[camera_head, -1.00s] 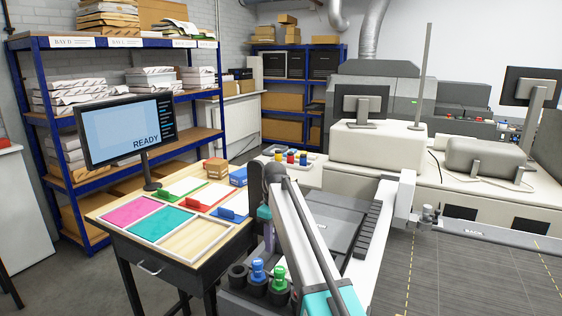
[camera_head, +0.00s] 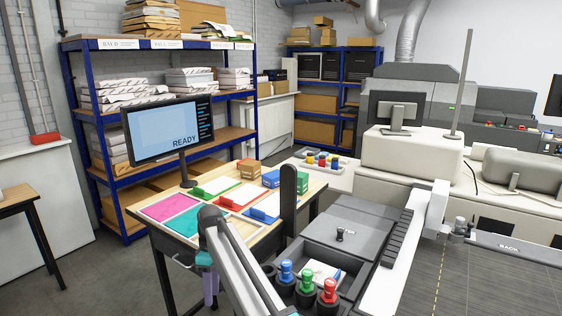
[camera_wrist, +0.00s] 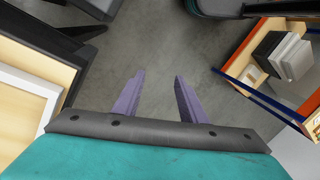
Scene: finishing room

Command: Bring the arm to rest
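My arm is bent, its grey link crossing the lower middle of the head view. My gripper (camera_head: 210,290) hangs down at the front edge of the worktable (camera_head: 215,258), partly hidden behind the arm. In the wrist view my gripper's (camera_wrist: 158,76) two purple fingers are apart, with only grey floor between them. The gripper holds nothing.
The worktable bears a monitor (camera_head: 168,131) reading READY, coloured sheets and small boxes. Blue (camera_head: 286,271), green (camera_head: 307,281) and red (camera_head: 328,291) knobbed stamps stand close right of my arm. Floor (camera_head: 110,275) at the left is clear.

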